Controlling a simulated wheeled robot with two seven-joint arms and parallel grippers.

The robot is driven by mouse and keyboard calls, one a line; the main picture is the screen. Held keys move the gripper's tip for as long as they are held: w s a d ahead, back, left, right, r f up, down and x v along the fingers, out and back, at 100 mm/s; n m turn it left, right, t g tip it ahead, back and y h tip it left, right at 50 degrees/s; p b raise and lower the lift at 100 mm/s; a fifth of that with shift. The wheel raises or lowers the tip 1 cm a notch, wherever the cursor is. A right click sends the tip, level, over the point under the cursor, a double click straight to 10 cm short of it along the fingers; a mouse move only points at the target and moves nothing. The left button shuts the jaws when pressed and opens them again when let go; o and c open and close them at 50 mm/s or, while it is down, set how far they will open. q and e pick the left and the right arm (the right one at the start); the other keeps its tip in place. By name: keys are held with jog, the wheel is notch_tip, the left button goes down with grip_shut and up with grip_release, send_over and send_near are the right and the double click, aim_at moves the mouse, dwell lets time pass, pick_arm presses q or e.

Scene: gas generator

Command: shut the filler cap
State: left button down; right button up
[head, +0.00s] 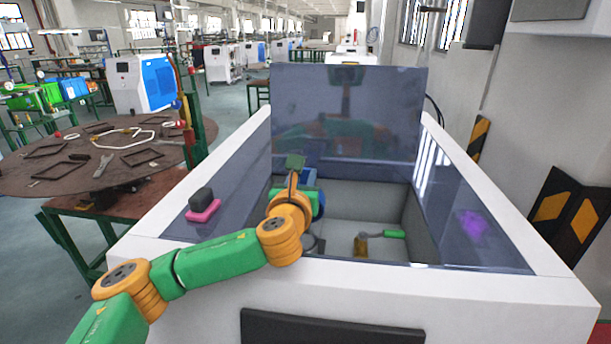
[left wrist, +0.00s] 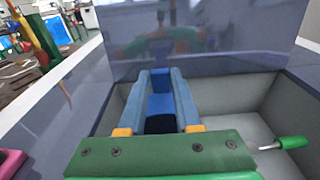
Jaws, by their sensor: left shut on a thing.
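My left gripper (left wrist: 161,80) reaches over the open well of the white machine. In the left wrist view its two blue-grey fingers close on a bright blue piece (left wrist: 160,103), with a black part below it. I cannot tell whether this blue piece is the filler cap. In the head view the gripper (head: 309,176) is at the well's left side, partly hidden behind my wrist. A green-handled part (head: 390,234) with a brass-coloured block stands in the well, apart from the gripper. Its handle (left wrist: 290,143) shows at the right in the left wrist view. My right gripper is out of view.
A dark, glossy panel (head: 350,115) stands upright behind the well and mirrors my arms. A pink and black item (head: 203,210) lies on the machine's left top. The white rim (head: 500,285) borders the front.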

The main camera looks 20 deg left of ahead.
pick_arm(q)
jog(key=shift+s+d+f+t, duration=0.15)
jog(key=shift+s+f+t, duration=0.05)
jog(key=shift+s, duration=0.3)
jog(key=shift+s+d+f+t, duration=0.15)
jog(key=shift+s+f+t, duration=0.05)
jog(key=shift+s, duration=0.25)
jog(key=shift+s+d+f, duration=0.15)
jog(key=shift+s+f, duration=0.05)
jog(key=shift+s, duration=0.55)
